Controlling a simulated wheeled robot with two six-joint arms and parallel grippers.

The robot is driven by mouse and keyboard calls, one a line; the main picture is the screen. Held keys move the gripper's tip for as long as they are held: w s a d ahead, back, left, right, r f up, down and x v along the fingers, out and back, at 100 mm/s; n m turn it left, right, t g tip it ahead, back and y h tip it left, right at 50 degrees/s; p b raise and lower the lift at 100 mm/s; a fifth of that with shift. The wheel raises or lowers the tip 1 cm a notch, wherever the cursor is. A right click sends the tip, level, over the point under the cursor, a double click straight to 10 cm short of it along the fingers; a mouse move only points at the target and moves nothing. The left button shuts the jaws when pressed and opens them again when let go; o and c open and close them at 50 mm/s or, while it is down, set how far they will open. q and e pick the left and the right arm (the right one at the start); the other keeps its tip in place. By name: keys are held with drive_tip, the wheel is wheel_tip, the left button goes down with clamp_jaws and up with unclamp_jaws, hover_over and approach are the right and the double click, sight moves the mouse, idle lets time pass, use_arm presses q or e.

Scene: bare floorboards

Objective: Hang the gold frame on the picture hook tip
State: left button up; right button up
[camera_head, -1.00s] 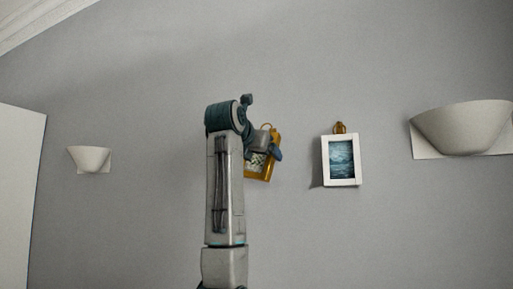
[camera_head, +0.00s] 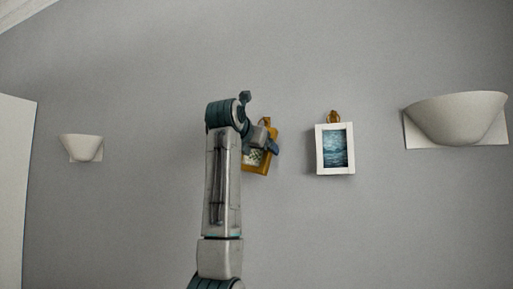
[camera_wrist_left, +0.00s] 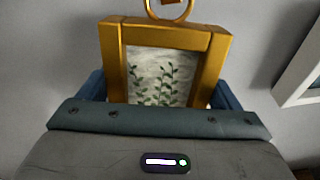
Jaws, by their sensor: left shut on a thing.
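The gold frame (camera_head: 263,167) is held up near the grey wall by my left gripper (camera_head: 262,143), which partly hides it in the head view. In the left wrist view the gold frame (camera_wrist_left: 165,35) stands between the blue fingers of my left gripper (camera_wrist_left: 162,92), with a leafy picture inside it. A gold ring (camera_wrist_left: 150,9) rises from its top edge. A small brownish piece (camera_wrist_left: 173,2), probably the picture hook, shows within the ring at the picture's top edge. Whether the ring is around the hook tip or only in front of it, I cannot tell. My right gripper is out of view.
A white-framed sea picture (camera_head: 320,150) hangs just right of the gold frame, under its own brown-gold hook (camera_head: 333,116). White wall lamps stand at the right (camera_head: 455,118) and left (camera_head: 82,147). A white panel (camera_head: 15,190) is at the far left.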

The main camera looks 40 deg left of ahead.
use_arm(q)
drive_tip(key=o, duration=0.9)
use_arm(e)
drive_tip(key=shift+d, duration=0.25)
use_arm(q)
drive_tip(key=shift+o, duration=0.2)
